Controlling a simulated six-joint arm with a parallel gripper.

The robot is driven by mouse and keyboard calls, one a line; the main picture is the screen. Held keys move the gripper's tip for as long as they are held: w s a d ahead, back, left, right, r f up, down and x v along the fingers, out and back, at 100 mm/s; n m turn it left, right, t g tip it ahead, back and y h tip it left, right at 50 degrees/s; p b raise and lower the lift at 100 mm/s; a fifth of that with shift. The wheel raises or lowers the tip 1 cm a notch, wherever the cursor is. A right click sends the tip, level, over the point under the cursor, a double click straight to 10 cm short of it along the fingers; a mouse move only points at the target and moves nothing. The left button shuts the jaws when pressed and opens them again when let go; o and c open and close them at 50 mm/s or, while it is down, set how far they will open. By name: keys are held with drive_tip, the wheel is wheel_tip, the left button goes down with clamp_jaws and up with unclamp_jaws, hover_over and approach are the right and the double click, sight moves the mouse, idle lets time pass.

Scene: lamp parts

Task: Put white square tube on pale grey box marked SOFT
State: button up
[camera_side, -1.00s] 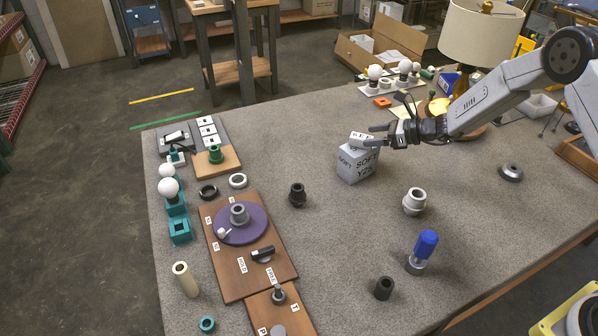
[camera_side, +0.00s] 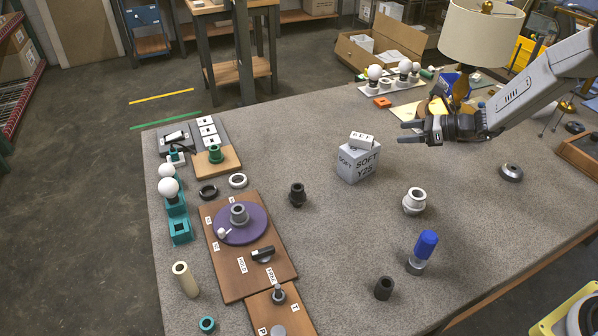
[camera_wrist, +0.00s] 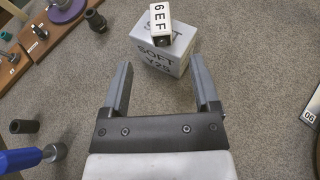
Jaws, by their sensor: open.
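The white square tube (camera_side: 361,140) lies on its side on top of the pale grey box marked SOFT (camera_side: 357,164). In the wrist view the tube (camera_wrist: 161,22) shows dark lettering and a dark open end, and the box (camera_wrist: 163,55) stands beneath it. My gripper (camera_side: 407,132) is open and empty, to the right of the box and apart from it. In the wrist view the two fingers (camera_wrist: 161,85) are spread with bare table between them, and the box is beyond their tips.
A white ring-shaped fitting (camera_side: 414,201) and a blue-handled tool (camera_side: 422,252) stand on the table in front of my gripper. A black fitting (camera_side: 297,195) stands left of the box. A lamp with a cream shade (camera_side: 481,33) stands behind my arm.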

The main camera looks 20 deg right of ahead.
drive_tip(key=s+a+n+g+h, duration=0.2)
drive_tip(key=s+a+n+g, duration=0.4)
drive_tip(key=s+n, duration=0.4)
drive_tip(key=s+d+r+n+g+h, duration=0.1)
drive_tip(key=s+n+h, duration=0.6)
drive_tip(key=s+n, duration=0.9)
drive_tip(key=shift+r+n+h, duration=0.3)
drive_tip(key=shift+r+n, duration=0.2)
drive_tip(key=shift+r, duration=0.35)
